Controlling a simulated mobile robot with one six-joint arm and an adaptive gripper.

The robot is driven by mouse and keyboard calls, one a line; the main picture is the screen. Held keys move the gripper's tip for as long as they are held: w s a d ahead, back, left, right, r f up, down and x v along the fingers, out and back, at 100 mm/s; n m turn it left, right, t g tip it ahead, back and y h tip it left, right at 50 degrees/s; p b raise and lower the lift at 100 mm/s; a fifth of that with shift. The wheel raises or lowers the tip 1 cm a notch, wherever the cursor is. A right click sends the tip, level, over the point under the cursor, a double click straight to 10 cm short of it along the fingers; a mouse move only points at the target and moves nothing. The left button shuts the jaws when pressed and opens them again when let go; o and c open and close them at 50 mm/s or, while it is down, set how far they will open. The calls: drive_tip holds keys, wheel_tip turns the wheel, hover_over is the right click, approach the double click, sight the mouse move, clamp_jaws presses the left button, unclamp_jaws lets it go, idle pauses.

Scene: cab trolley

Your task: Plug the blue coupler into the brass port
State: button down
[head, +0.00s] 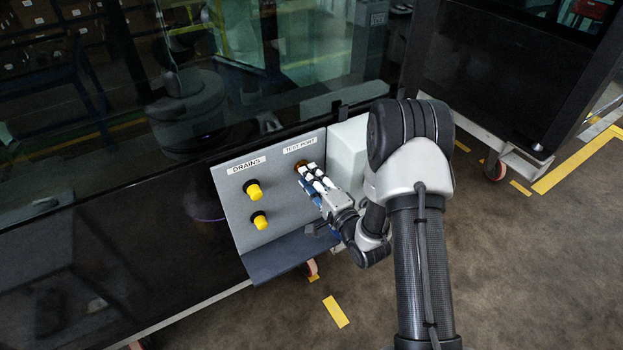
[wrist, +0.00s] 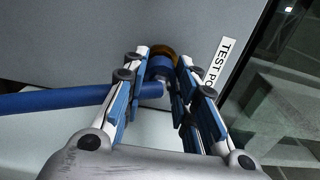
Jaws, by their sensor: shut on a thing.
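The brass port (head: 300,164) is on the grey panel under the "TEST PORT" label. In the wrist view the brass port (wrist: 164,50) shows as a ring at the top, partly behind the coupler and fingers. The blue coupler (wrist: 160,68) is between the fingers of my gripper (wrist: 162,64), which is shut on it. The coupler's front end meets or overlaps the brass ring in this view; I cannot tell how far in it sits. A blue hose (wrist: 60,100) runs left from the coupler. In the head view my gripper (head: 315,178) is right at the port and mostly hides the coupler.
Two yellow drain caps (head: 257,204) stick out of the panel (head: 230,185) left of the port. A dark shelf (head: 285,257) juts out below. A white box (head: 348,152) stands right of the panel. Dark glass lies behind.

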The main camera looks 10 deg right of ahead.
drive_tip(key=shift+w+a, duration=0.15)
drive_tip(key=shift+w, duration=0.35)
drive_tip(key=c, duration=1.2)
unclamp_jaws()
drive_tip(key=v, duration=1.2)
drive_tip(key=shift+o, duration=0.4)
drive_tip(key=o, duration=1.1)
